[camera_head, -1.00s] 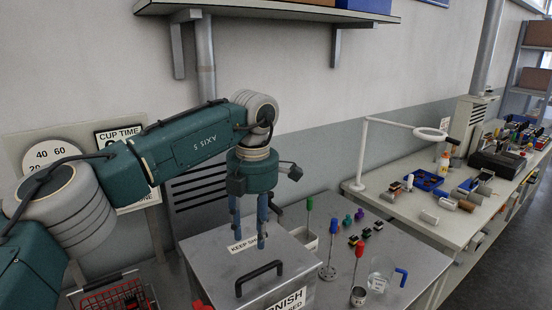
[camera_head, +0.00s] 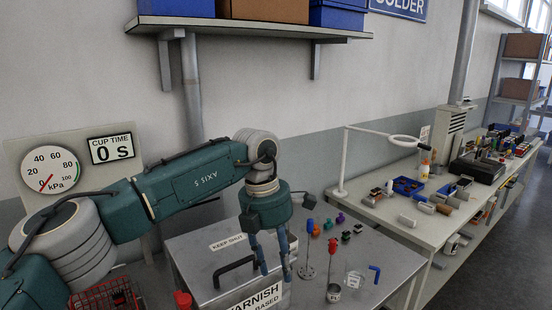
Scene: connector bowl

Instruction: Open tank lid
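The tank is a grey metal box whose front label (camera_head: 258,299) reads "VARNISH". Its flat lid (camera_head: 195,262) is down and carries a "KEEP SHUT" label and a black bar handle (camera_head: 235,270). My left gripper (camera_head: 275,273) points down over the right part of the lid. Its two blue fingers are apart with nothing seen between them. They are to the right of the handle; whether they touch the lid cannot be told. My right gripper is not in view.
A red wire basket (camera_head: 105,297) is at lower left. A shelf (camera_head: 250,27) hangs above.

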